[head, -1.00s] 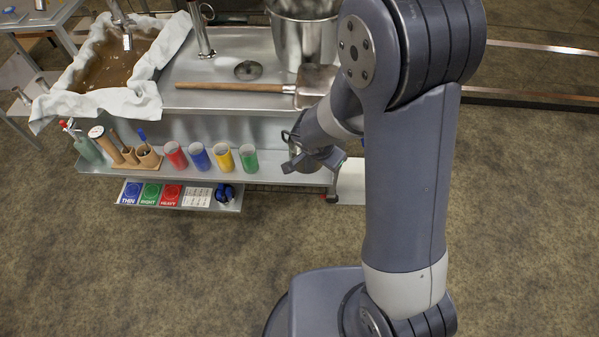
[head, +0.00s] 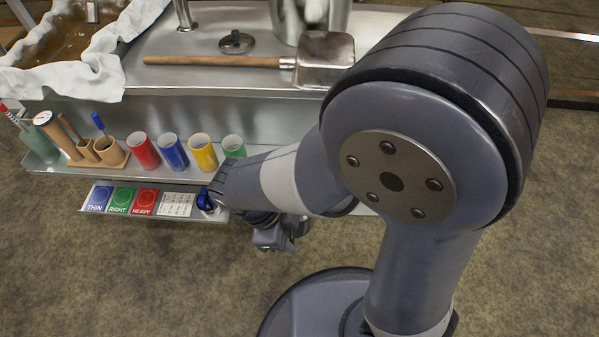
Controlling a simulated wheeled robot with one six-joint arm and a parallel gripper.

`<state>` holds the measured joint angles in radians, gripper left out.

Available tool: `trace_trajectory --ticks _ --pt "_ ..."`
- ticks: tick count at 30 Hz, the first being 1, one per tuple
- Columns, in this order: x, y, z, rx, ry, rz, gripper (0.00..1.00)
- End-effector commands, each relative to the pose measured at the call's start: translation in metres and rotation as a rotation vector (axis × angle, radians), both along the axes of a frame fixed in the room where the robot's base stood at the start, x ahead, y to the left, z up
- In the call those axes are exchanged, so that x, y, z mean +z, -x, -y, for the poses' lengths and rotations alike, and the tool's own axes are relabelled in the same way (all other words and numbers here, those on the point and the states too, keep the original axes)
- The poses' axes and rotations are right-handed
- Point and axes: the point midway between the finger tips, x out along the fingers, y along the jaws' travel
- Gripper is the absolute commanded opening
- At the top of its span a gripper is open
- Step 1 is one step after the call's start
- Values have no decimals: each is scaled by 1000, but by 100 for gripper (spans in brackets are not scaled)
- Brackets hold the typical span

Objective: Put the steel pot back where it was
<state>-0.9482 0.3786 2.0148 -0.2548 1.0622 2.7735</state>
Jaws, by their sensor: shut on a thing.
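My gripper (head: 275,238) is low in front of the bench's lower shelf, right of the sign plate, and partly hidden by my own wrist. The small steel pot it holds is hidden behind my arm and gripper in this view. The lower shelf (head: 60,168) runs along the bench front, and my forearm covers its right end.
Red (head: 143,150), blue (head: 173,151), yellow (head: 203,152) and green (head: 234,147) cups stand on the shelf. A wooden-handled scoop (head: 215,61), a round lid (head: 236,42) and a large steel bucket (head: 290,20) are on the bench top. Floor in front is clear.

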Motion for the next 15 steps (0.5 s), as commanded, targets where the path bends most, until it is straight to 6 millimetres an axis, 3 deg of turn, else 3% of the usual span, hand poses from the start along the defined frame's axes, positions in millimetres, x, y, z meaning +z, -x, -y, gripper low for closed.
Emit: trace_trajectory --ticks 4,7,15 --pt "-8 7 0 -40 -1 0 0" --pt "-8 -2 0 -51 -2 1 0" --pt "-9 -72 3 -53 -2 2 0"
